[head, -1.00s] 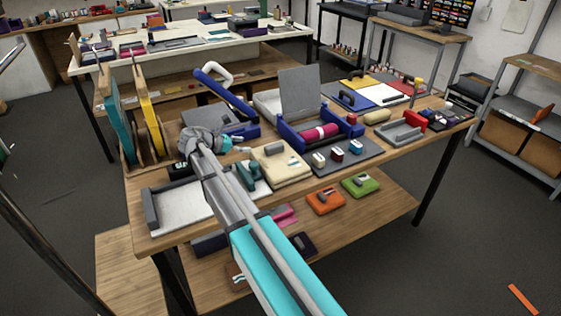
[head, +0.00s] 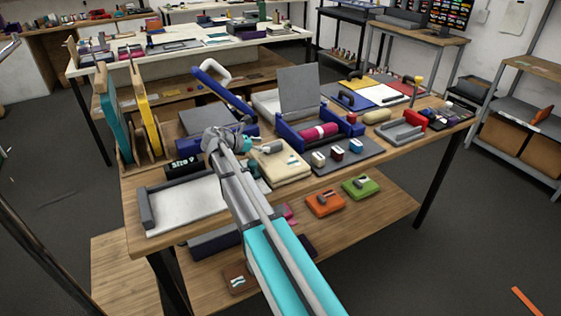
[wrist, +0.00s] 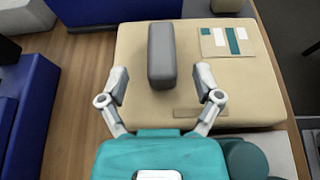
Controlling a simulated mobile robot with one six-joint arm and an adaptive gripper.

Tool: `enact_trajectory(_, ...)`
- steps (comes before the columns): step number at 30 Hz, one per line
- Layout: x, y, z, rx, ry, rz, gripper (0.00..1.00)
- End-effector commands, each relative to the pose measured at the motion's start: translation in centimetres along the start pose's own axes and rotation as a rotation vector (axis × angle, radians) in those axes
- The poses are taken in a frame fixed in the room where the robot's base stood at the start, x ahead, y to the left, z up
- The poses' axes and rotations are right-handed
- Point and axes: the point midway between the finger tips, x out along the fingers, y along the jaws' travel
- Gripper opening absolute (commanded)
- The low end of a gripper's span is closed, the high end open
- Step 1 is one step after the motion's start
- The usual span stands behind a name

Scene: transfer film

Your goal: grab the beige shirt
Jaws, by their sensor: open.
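The beige shirt (head: 290,172) is a folded, flat block on the wooden workbench, near its front middle. In the wrist view the beige shirt (wrist: 225,88) fills the upper middle, with a grey bar-shaped handle (wrist: 161,55) on top and a teal-and-white striped patch (wrist: 228,41) beside it. My gripper (wrist: 161,76) is open and empty. Its two fingers lie over the shirt's near part, one on each side of the handle in the picture, with gaps to it. I cannot tell how high they are. In the head view my gripper (head: 268,147) is at the shirt's back left.
A blue press (head: 300,130) with a raised grey plate and a magenta roll stands behind the shirt. Small coloured blocks sit on a grey mat (head: 364,158) to the right. A white tray (head: 185,207) lies at left. Orange (head: 325,203) and green pieces lie on the lower shelf.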

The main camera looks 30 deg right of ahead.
Motion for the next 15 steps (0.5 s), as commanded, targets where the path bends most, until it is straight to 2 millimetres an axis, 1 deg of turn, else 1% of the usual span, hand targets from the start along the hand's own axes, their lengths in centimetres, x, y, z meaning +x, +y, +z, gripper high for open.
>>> enact_trajectory(5, 0.1, 0.0, -0.1, 0.000, 0.000, 0.000, 0.83)
enact_trajectory(8, 0.6, 0.0, -0.2, 0.000, 0.000, 0.000, 0.83)
enact_trajectory(11, 1.5, -0.1, -0.3, 0.001, 0.000, 0.000, 0.83)
enact_trajectory(15, 3.2, -0.1, -0.5, 0.001, 0.000, -0.001, 0.83)
